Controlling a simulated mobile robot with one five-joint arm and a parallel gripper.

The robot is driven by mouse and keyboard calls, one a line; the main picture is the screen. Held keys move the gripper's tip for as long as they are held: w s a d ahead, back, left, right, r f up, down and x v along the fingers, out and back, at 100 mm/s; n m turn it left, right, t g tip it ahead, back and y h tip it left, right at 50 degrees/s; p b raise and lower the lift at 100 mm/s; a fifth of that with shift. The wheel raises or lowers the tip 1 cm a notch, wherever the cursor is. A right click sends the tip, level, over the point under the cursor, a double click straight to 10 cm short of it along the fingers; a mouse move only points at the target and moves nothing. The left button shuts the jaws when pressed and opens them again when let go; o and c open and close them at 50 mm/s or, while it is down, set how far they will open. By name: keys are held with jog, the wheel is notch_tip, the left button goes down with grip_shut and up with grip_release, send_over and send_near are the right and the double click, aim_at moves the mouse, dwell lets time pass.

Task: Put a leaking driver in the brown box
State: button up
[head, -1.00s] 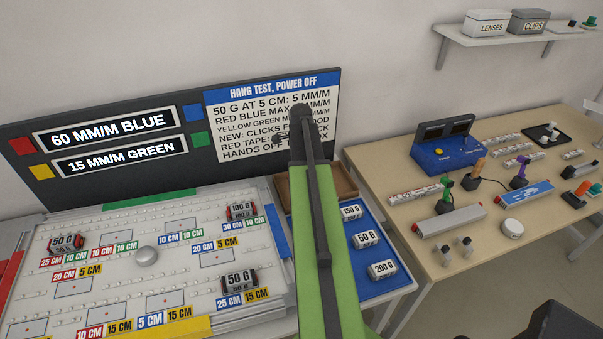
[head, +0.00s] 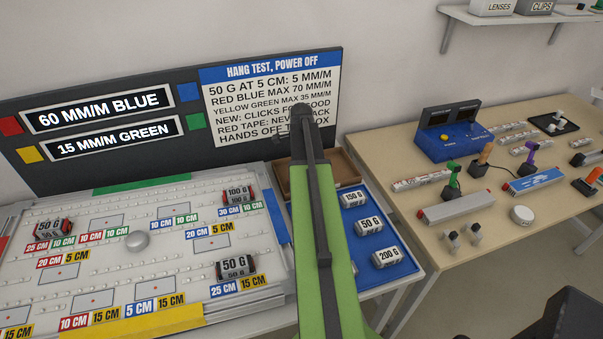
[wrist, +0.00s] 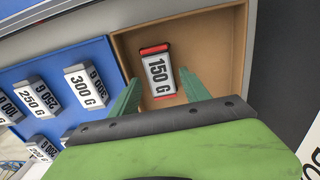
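In the wrist view a grey 150 G driver (wrist: 158,73) with red ends lies inside the brown box (wrist: 205,40). My gripper (wrist: 159,77) reaches into the box with its green fingers apart, one on each side of the driver. A gap seems to show between each finger and the driver. No leak can be made out on it. In the head view the brown box (head: 346,172) stands behind the blue tray, partly hidden by my green arm. The driver inside is hidden there.
The blue tray (head: 362,284) holds several weight-marked drivers. A white board (head: 190,240) with drivers and coloured labels lies left. The dark sign panel (head: 60,165) stands close behind the box. A wooden bench (head: 400,160) with tools and a blue device (head: 450,143) stands right.

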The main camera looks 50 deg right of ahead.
jog(key=shift+o, duration=0.5)
notch_tip(320, 180, up, 17)
jog(key=p, duration=1.7)
jog(key=shift+r, duration=0.2)
